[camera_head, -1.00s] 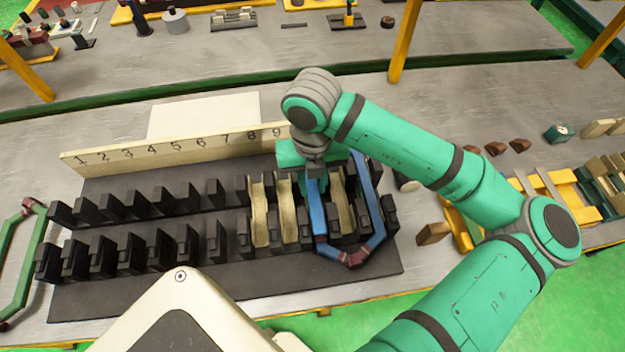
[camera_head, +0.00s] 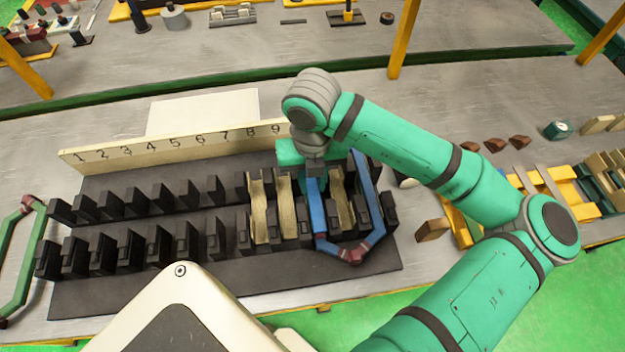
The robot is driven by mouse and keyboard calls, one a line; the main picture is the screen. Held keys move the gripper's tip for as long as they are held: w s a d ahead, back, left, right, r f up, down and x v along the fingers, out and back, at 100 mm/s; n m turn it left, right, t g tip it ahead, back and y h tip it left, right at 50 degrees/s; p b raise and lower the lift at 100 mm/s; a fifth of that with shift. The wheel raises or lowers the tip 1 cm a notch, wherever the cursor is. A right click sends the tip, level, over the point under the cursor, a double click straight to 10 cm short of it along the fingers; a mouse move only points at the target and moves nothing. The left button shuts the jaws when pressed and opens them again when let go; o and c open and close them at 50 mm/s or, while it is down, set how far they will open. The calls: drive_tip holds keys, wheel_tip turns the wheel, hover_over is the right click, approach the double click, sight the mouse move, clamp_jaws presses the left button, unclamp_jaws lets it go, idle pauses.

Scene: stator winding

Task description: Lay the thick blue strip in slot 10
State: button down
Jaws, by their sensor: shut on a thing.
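The thick blue strip (camera_head: 317,205) is the left leg of a blue coil with dark red bands at its near bend. My gripper (camera_head: 316,172) is shut on this leg near its far end, from above. The leg lines up with a gap between black teeth, right of two cream-lined slots. By the spacing of the numbers this looks like slot 10, but its label is hidden behind my arm. I cannot tell how deep the leg sits. The coil's right leg (camera_head: 366,190) runs by the last teeth at the right end of the black slotted block (camera_head: 180,282).
A cream number board (camera_head: 165,148) stands behind the block, with 1 to 9 readable. Cream liners (camera_head: 258,212) fill some slots; the left slots are empty. A green coil (camera_head: 22,262) lies at the left. Yellow fixtures and brown blocks (camera_head: 433,230) stand at the right.

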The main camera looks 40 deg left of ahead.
drive_tip(key=shift+f, duration=0.45)
idle(0.4)
drive_tip(key=c, duration=1.4)
unclamp_jaws()
drive_tip(key=shift+r, duration=0.9)
wheel_tip(320, 180, up, 7)
drive_tip(key=shift+r, duration=0.15)
wheel_tip(320, 180, up, 11)
hover_over(312, 188)
idle(0.4)
